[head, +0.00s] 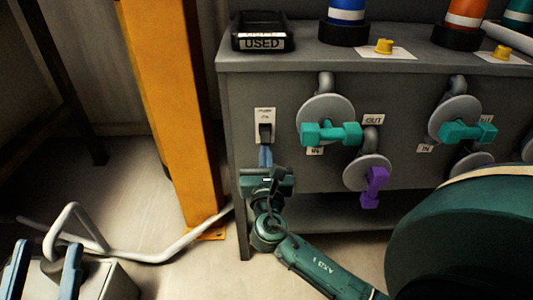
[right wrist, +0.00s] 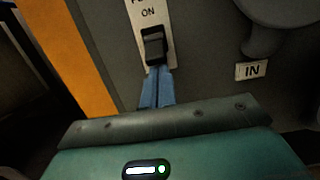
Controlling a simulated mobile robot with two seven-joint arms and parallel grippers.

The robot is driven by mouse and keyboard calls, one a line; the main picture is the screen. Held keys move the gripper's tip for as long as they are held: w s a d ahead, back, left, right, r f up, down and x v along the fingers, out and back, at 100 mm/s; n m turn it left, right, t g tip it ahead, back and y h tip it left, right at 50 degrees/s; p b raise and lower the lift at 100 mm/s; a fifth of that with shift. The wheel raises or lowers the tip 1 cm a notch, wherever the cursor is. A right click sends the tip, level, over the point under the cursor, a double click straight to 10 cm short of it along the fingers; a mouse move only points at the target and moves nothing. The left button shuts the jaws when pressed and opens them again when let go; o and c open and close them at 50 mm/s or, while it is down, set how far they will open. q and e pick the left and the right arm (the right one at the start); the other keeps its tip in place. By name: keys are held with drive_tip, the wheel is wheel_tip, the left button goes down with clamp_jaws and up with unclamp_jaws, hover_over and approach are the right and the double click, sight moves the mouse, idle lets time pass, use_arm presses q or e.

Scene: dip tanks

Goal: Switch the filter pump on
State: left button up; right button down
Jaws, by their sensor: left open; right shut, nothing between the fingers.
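The pump switch is a black rocker (head: 265,132) on a pale plate on the bench front's left end. In the right wrist view the black rocker (right wrist: 154,46) sits below the word ON; the word above is cut off. I cannot tell for sure which way it is tipped. My right gripper (head: 265,155) is shut and empty, its blue fingers pointing up just below the rocker. In the right wrist view the fingertips (right wrist: 158,72) reach its lower edge; touching or just apart, I cannot tell. My left gripper (head: 43,270) is open and empty at the lower left.
Teal-handled valves (head: 331,134) (head: 468,131) and a purple-handled valve (head: 374,188) stick out of the bench front to the right. An orange post (head: 170,110) stands left of the bench. A black USED tray (head: 262,30) and yellow knobs (head: 384,46) are on top.

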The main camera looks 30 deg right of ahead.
use_arm(q)
drive_tip(key=shift+r, duration=0.1)
drive_tip(key=f+n+y+p, duration=0.1)
drive_tip(key=s+f+n+g+y+p, duration=0.1)
drive_tip(key=f+p, duration=0.1)
drive_tip(key=shift+s+d+f+n+g+y+p, duration=0.15)
drive_tip(key=shift+f+n+g+y+p, duration=0.1)
drive_tip(key=shift+n+g+y+p, duration=0.05)
use_arm(e)
drive_tip(key=shift+s+a+r+g+y, duration=0.1)
drive_tip(key=shift+r+g+y, duration=0.2)
use_arm(q)
drive_tip(key=shift+r+p, duration=0.15)
drive_tip(key=shift+p, duration=0.8)
use_arm(e)
drive_tip(key=shift+r, duration=0.15)
